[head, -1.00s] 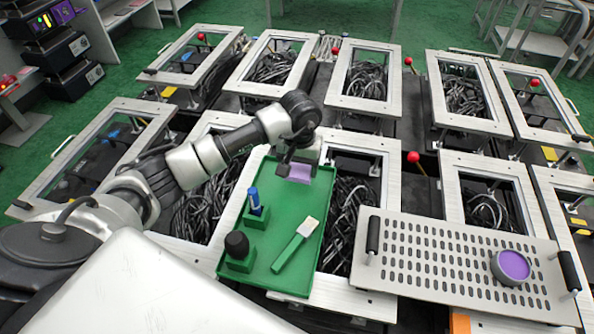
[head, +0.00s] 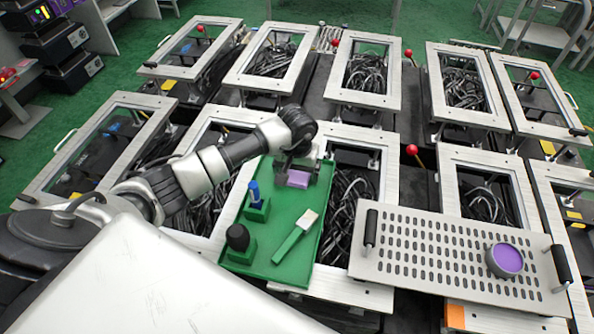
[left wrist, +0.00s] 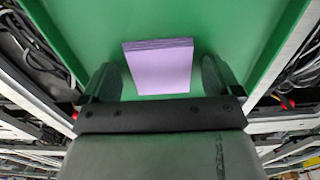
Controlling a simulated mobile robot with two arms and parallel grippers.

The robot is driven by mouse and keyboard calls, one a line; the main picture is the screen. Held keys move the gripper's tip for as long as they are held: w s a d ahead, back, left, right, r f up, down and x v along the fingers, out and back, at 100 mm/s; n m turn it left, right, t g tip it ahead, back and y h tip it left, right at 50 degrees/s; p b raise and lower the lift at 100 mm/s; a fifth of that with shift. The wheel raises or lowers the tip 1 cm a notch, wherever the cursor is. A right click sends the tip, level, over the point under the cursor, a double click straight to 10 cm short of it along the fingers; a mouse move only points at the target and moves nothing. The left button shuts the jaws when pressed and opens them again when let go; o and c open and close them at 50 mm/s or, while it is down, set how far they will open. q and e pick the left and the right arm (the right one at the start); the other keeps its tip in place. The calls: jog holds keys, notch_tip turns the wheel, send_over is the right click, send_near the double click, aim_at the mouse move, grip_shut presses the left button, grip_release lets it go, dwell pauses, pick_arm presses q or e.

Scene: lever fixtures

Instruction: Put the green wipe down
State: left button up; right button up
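A purple stack of thin flat sheets (head: 298,179) lies at the far end of a green tray (head: 285,222); it also shows in the left wrist view (left wrist: 160,67). I see no green wipe. My left gripper (head: 297,172) is over that end of the tray. In the left wrist view its two fingers (left wrist: 160,80) stand apart, one on each side of the stack, with a gap on both sides, and hold nothing. My right gripper is not in view.
The tray also holds a brush with a green handle (head: 296,236), a blue item in a green holder (head: 255,196) and a black knob-like item (head: 238,238). A slotted metal plate (head: 450,262) with a purple-topped round tin (head: 506,259) lies at right. Open frames with cables surround the tray.

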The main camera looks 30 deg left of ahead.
aim_at(297, 175)
pick_arm(q)
jog(key=shift+r, duration=0.5)
notch_tip(297, 175, up, 11)
jog(key=b, duration=0.4)
jog(key=shift+r, duration=0.15)
jog(key=shift+s, duration=0.1)
